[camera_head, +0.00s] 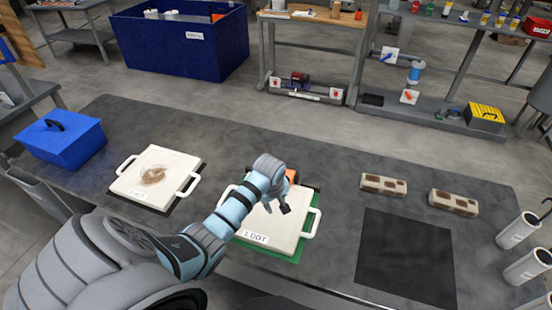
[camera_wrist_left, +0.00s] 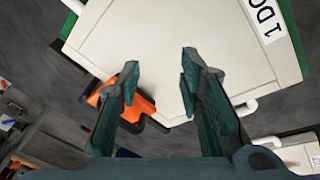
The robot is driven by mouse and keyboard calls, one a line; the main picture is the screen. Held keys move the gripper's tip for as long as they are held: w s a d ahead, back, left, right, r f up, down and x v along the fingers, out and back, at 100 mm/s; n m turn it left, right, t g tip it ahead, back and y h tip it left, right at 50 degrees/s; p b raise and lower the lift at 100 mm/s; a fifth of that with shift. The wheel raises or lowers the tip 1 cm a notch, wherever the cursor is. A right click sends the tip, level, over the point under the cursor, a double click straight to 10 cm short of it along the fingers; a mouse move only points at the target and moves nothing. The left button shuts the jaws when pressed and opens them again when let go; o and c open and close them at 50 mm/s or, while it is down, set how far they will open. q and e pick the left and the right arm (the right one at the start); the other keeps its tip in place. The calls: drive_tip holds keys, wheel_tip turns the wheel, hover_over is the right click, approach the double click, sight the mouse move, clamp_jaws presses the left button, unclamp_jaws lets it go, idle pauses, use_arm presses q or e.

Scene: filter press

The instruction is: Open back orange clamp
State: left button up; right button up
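The orange clamp (camera_head: 291,175) sits at the back edge of a white filter press plate (camera_head: 285,228) labelled "1 DOT", which lies on a green base (camera_head: 270,249). In the head view my left gripper (camera_head: 277,209) hangs over the plate and its wrist hides part of the clamp. In the left wrist view my left gripper (camera_wrist_left: 160,63) has its two fingers apart with nothing between the tips. The orange clamp (camera_wrist_left: 140,107) shows behind the left-hand finger, partly hidden by it; I cannot tell whether they touch. My right gripper is out of view.
A second white plate (camera_head: 152,175) with a brown stain lies to the left. A blue box (camera_head: 62,138) stands at the far left. Two patterned blocks (camera_head: 383,185) (camera_head: 454,202) and a dark mat (camera_head: 405,255) lie right. White cylinders (camera_head: 517,230) stand at the right edge. The table behind the clamp is clear.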

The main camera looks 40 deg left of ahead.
use_arm(q)
drive_tip(key=w+a+r+n, duration=0.6)
drive_tip(key=w+r+n, duration=0.1)
drive_tip(key=w+n, duration=0.1)
drive_tip(key=shift+h, duration=0.3)
drive_tip(key=b+x, duration=0.8)
drive_tip(key=b, duration=0.3)
drive_tip(key=shift+s, duration=0.1)
drive_tip(key=shift+f+b, duration=0.55)
drive_tip(key=shift+b, duration=0.1)
drive_tip(key=shift+r, duration=0.1)
drive_tip(key=shift+c, duration=0.2)
